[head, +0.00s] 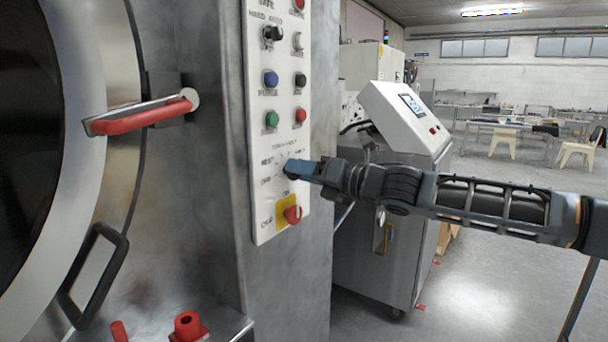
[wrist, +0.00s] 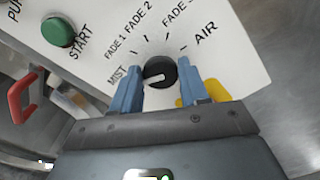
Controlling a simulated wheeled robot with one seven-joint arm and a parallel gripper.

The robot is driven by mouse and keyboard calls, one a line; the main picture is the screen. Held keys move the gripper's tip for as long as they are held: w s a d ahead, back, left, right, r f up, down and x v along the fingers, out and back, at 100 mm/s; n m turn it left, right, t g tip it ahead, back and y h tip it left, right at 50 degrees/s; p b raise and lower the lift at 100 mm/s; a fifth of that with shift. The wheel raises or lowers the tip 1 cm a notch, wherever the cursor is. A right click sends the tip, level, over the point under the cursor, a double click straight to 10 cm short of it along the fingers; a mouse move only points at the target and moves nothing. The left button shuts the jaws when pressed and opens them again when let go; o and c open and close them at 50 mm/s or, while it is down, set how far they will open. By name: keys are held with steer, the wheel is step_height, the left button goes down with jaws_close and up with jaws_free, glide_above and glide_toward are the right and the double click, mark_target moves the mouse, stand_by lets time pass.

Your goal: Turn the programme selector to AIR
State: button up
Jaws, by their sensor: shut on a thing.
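The programme selector (wrist: 158,72) is a round black knob with a white pointer mark on the white panel. Around it are the printed labels MIST, FADE 1, FADE 2, FADE 3 and AIR (wrist: 205,33). The white mark points left and slightly down in the wrist view, towards the MIST side. My gripper (wrist: 168,84) has its blue fingers on either side of the knob and is shut on it. In the head view my gripper (head: 303,170) reaches the panel from the right and hides the knob.
Just below the selector is a red knob (head: 292,215) on a yellow plate. Above are a green START button (head: 271,119), a red button (head: 300,115) and other controls. A red door handle (head: 145,117) juts out at left. A grey cabinet (head: 395,250) stands behind my arm.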

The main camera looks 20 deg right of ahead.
steer(key=shift+s+a+f+m+p, duration=0.15)
steer(key=shift+m+p, duration=1.05)
steer(key=shift+m, duration=4.3)
steer(key=shift+w+d+f+m+p, duration=0.15)
steer(key=shift+m+p, duration=1.1)
steer(key=shift+m, duration=4.25)
steer(key=shift+s+a+f+m+p, duration=0.15)
steer(key=shift+m+p, duration=1.05)
steer(key=shift+m, duration=4.3)
steer(key=o, duration=1)
